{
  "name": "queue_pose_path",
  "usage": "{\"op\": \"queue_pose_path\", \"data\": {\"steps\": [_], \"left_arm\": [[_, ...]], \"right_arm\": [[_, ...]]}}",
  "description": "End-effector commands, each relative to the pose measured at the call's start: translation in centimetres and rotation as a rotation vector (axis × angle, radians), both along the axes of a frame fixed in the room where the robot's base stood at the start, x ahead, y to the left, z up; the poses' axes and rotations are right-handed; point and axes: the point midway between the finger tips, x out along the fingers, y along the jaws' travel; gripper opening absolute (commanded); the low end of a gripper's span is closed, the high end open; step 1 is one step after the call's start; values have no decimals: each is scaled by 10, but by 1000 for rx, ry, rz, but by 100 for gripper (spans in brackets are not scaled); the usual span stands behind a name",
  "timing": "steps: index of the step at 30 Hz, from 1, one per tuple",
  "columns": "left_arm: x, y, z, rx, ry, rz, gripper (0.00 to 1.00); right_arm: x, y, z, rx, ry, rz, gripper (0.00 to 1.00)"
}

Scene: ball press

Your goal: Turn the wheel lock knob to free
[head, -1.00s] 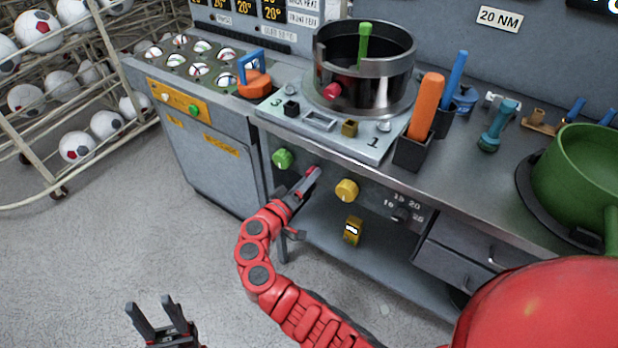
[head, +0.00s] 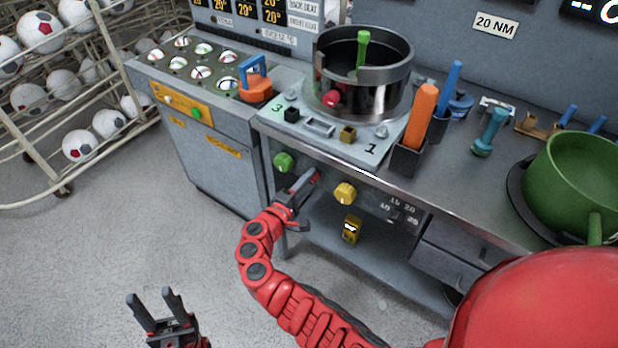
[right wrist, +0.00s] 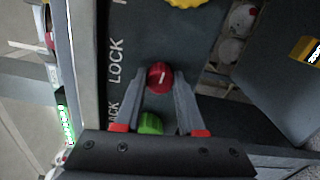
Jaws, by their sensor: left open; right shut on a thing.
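The red knob (right wrist: 160,78) shows in the right wrist view, on the dark panel beside the printed word LOCK. It has a pale mark on its face. My right gripper (right wrist: 160,88) is shut on this knob, one finger on each side. In the head view the right gripper (head: 312,178) is at the bench's front panel, between the green knob (head: 284,162) and the yellow knob (head: 345,194), and mostly hides the red knob. My left gripper (head: 150,298) is open and empty, low at the left, over the floor.
The green knob (right wrist: 151,123) sits close below the red one in the right wrist view; the yellow knob (right wrist: 190,2) is at its top. On the bench stand a metal pot (head: 365,85), a holder (head: 408,160) with an orange handle, and a green pot (head: 575,190). A ball rack (head: 70,110) is at left.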

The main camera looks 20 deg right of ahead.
Motion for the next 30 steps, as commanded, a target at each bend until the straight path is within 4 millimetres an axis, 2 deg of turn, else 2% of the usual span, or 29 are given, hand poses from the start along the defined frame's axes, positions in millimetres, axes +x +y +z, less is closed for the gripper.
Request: {"op": "queue_pose_path", "data": {"steps": [9,23,24,28,30], "left_arm": [[0,0,7,0,0,0,50],[0,0,7,0,0,0,50],[0,0,7,0,0,0,50],[0,0,7,0,0,0,50],[0,0,7,0,0,0,50]], "right_arm": [[1,2,1,-56,71,5,0],[1,2,0,-63,80,5,0],[1,2,0,-63,80,5,42],[1,1,0,-63,80,4,66],[1,1,0,-63,80,3,69]]}}
